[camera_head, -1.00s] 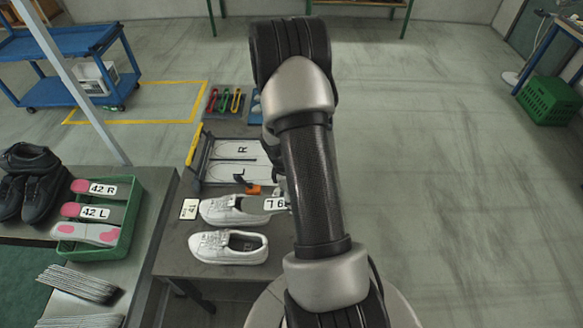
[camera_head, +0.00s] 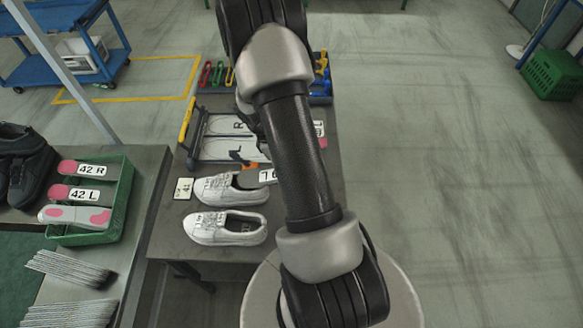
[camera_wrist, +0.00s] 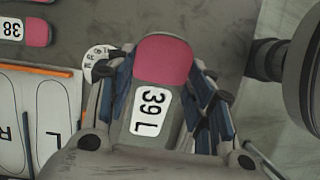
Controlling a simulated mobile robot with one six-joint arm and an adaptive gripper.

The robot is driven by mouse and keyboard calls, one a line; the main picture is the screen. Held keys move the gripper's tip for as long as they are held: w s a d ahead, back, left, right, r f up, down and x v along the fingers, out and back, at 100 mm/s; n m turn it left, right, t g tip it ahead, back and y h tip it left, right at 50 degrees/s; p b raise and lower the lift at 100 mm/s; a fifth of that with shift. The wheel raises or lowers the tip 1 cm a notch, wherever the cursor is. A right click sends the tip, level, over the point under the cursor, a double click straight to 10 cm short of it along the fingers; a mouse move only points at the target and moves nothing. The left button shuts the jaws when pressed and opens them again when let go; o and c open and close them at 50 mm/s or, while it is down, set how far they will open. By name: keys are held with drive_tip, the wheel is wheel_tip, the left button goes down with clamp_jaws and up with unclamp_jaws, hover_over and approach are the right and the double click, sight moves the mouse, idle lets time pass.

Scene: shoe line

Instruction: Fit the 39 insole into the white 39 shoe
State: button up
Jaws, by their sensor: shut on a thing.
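My gripper (camera_wrist: 155,95) is shut on the 39 insole, its blue-lined fingers along both sides. The insole (camera_wrist: 162,62) has a pink heel and a white "39 L" label. In the head view its label (camera_head: 268,176) shows beside my arm, which hides the heel end. The grey front end points left and overlaps the opening of the far white shoe (camera_head: 214,189); I cannot tell whether it is inside. A second white shoe (camera_head: 208,228) lies nearer, parallel to it. No shoe size is readable. My gripper is mostly hidden in the head view.
A footprint board (camera_head: 228,146) marked R and L lies behind the shoes; it also shows in the wrist view (camera_wrist: 50,95). A small white tag (camera_head: 183,188) lies left of the far shoe. A 38 insole (camera_wrist: 35,31) lies beyond the board. A green crate (camera_head: 125,190) holds 42 insoles.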

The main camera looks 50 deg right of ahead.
sight(247, 179)
drive_tip(key=shift+w+a+g+h+b, duration=0.45)
drive_tip(key=shift+w+a, duration=0.15)
drive_tip(key=shift+w, duration=0.2)
drive_tip(key=shift+w+a+g+h+b, duration=0.35)
drive_tip(key=shift+w+a+g+b, duration=0.15)
drive_tip(key=shift+w, duration=0.25)
drive_tip(key=shift+t, duration=0.35)
drive_tip(key=shift+w+a+f+b, duration=0.5)
drive_tip(key=shift+w+a+f, duration=0.45)
drive_tip(key=shift+w, duration=0.2)
drive_tip(key=shift+w+a+f+b, duration=0.5)
drive_tip(key=shift+w+a+f, duration=0.4)
drive_tip(key=shift+w, duration=0.25)
drive_tip(key=shift+t+y, duration=0.3)
drive_tip(key=shift+y, duration=0.1)
drive_tip(key=shift+w+a+f+b, duration=0.15)
drive_tip(key=shift+w+a+f, duration=0.1)
drive_tip(key=shift+w+a, duration=0.35)
drive_tip(key=shift+w+a+f+b, duration=0.2)
drive_tip(key=shift+w+a+f, duration=0.1)
drive_tip(key=shift+w+a, duration=0.25)
drive_tip(key=shift+w+a+f+b, duration=0.2)
drive_tip(key=shift+w+a, duration=0.25)
drive_tip(key=shift+w, duration=0.3)
drive_tip(key=shift+s+f+t+y, duration=0.1)
drive_tip(key=shift+f+t+y, duration=0.3)
drive_tip(key=shift+f, duration=0.35)
drive_tip(key=o, duration=1)
drive_tip(key=shift+o, duration=0.2)
